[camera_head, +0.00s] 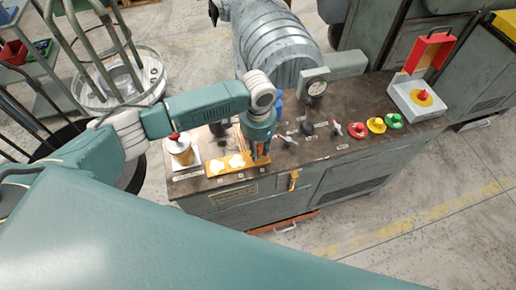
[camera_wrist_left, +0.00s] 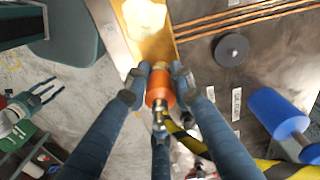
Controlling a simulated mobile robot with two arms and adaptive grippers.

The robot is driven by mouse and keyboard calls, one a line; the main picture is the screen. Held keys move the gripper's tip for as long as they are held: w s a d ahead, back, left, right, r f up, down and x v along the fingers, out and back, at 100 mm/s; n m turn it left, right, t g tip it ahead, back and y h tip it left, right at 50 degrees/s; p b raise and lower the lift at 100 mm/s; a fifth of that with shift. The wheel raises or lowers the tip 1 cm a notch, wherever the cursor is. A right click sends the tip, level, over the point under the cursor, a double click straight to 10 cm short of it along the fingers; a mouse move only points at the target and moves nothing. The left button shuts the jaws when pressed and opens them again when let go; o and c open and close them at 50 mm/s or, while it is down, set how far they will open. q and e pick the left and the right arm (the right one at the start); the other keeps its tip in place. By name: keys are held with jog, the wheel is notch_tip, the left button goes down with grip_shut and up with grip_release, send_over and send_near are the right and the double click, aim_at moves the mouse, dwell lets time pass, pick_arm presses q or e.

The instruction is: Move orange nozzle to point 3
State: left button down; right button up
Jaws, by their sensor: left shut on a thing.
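The orange nozzle (camera_wrist_left: 160,86) is between the fingers of my left gripper (camera_wrist_left: 160,82) in the left wrist view, with a metal tip pointing toward the camera. In the head view my left gripper (camera_head: 259,152) points down at the right end of a yellow-orange plate (camera_head: 218,171) with pale round spots on it. The plate (camera_wrist_left: 168,46) also shows just beyond the nozzle in the wrist view. I cannot read which spot is point 3. My right gripper (camera_wrist_left: 36,97) shows small at the left of the wrist view, fingers apart and empty.
On the dark bench (camera_head: 330,148) stand a white-and-orange container (camera_head: 181,150), a gauge (camera_head: 317,87), and red (camera_head: 357,130), yellow (camera_head: 376,125) and green (camera_head: 394,121) knobs. An open red-lidded box (camera_head: 416,97) is at the right. A blue cylinder (camera_wrist_left: 276,112) is right of the gripper.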

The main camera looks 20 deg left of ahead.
pick_arm(q)
jog(key=shift+f, duration=0.1)
jog(key=c, duration=1.4)
grip_release()
notch_tip(320, 180, up, 12)
jog(key=shift+r, duration=0.1)
notch_tip(320, 180, up, 13)
jog(key=p, duration=1)
